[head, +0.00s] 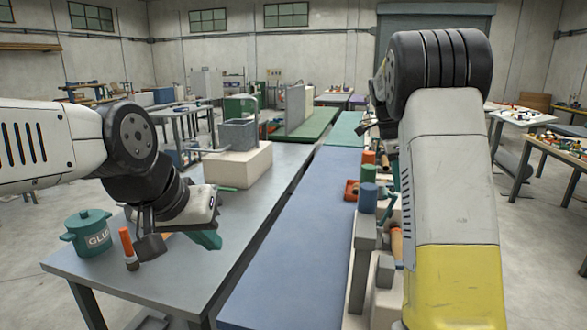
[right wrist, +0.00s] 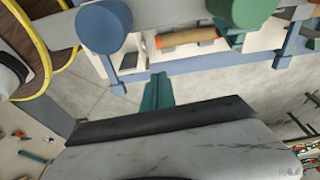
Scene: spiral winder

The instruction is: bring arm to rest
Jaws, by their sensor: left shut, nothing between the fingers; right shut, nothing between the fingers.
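My left gripper (head: 208,240) hangs over the near part of the grey table, its teal fingers shut with nothing between them. My right arm rises large in the right of the head view. Dark parts at its left edge belong to its wrist, and its fingertips cannot be made out there. In the right wrist view my right gripper (right wrist: 157,92) shows teal fingers shut and empty, pointing toward a blue frame (right wrist: 190,60) with rollers.
A teal glue pot (head: 88,233) and an orange-handled tool (head: 127,243) stand close to my left gripper on the grey table (head: 180,278). A pale block (head: 238,165) carries a grey bin (head: 237,135). A long blue surface (head: 300,240) lies between the arms. Blue and green rollers (head: 367,197) stand beside my right arm.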

